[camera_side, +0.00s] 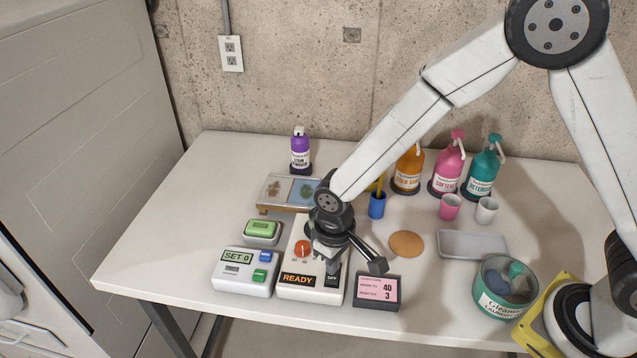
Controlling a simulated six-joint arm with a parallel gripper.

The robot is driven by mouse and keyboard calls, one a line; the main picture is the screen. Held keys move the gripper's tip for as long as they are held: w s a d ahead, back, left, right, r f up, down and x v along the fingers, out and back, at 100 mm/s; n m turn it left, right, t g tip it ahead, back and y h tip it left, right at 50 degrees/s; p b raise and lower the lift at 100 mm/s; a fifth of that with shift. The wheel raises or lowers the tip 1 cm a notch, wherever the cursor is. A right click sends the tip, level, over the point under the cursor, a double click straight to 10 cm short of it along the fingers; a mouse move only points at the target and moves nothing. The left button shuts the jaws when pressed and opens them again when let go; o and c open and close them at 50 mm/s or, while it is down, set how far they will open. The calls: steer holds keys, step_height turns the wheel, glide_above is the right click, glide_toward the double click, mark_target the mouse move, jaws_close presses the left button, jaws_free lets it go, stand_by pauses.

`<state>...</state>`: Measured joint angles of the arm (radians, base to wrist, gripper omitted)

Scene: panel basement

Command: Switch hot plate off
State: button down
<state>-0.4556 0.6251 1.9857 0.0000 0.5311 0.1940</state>
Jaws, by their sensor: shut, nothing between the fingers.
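A white panel device (314,297) stands near the table's front edge; I take it for the hot plate's control. It has a red round dial (302,249), an orange display reading READY (298,280) and a dark switch marked OFF (332,280) at its lower right. My gripper (331,267) is shut and empty, pointing down over the right part of this device, just above the OFF mark. My wrist hides the device's upper right part. I cannot tell whether the fingertips touch the switch.
A white box reading SET 0 (243,271) stands left, a pink card display (377,290) right. Behind are a swatch tray (272,209), a purple bottle (300,155) and a blue cup (377,207). A cork disc (406,244) and round tub (497,302) lie right. The table's left end is clear.

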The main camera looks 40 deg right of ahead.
steer(key=shift+f, duration=1.2)
stand_by(1.1)
steer(key=shift+r, duration=3.5)
steer(key=s+d+r+m+t, duration=0.1)
steer(key=s+d, duration=0.3)
steer(key=d, duration=0.5)
steer(key=s+d+r+m+t, duration=0.1)
steer(key=s+d+r+m, duration=0.1)
steer(key=d, duration=0.7)
steer(key=shift+s+r+t, duration=0.3)
steer(key=shift+s+r, duration=0.45)
steer(key=shift+s, duration=0.5)
